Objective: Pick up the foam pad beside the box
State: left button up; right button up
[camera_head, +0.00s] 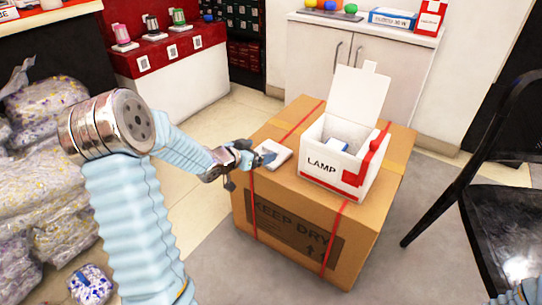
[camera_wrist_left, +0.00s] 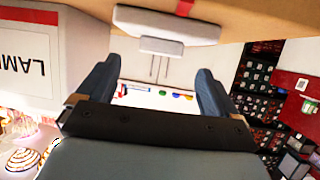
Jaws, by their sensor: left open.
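A small white foam pad (camera_head: 277,152) lies on the large cardboard box, left of the open white box marked LAMP (camera_head: 321,167). My left gripper (camera_head: 264,157) is at the pad's left side, and its fingers partly cover the pad there. In the left wrist view, the gripper (camera_wrist_left: 155,75) is open, with its two dark fingers apart. The foam pad (camera_wrist_left: 170,20) shows there at the top, ahead of the fingertips and roughly in line with the gap. I cannot tell whether they touch. My right gripper is not in view.
The cardboard box (camera_head: 292,240) has red straps and stands on the floor. A black chair (camera_head: 510,220) is at the right. Bags of packing filler (camera_head: 45,160) are piled at the left. A white cabinet (camera_head: 355,60) stands behind.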

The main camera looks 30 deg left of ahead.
aim_at(269, 148)
pick_arm(q)
jog(key=x, duration=0.4)
jog(key=shift+w+f+b, duration=0.25)
jog(key=shift+f+b, duration=0.1)
jog(key=shift+c, duration=0.4)
jog(key=c, duration=1)
jog(key=shift+r, duration=0.15)
jog(key=shift+c, duration=0.2)
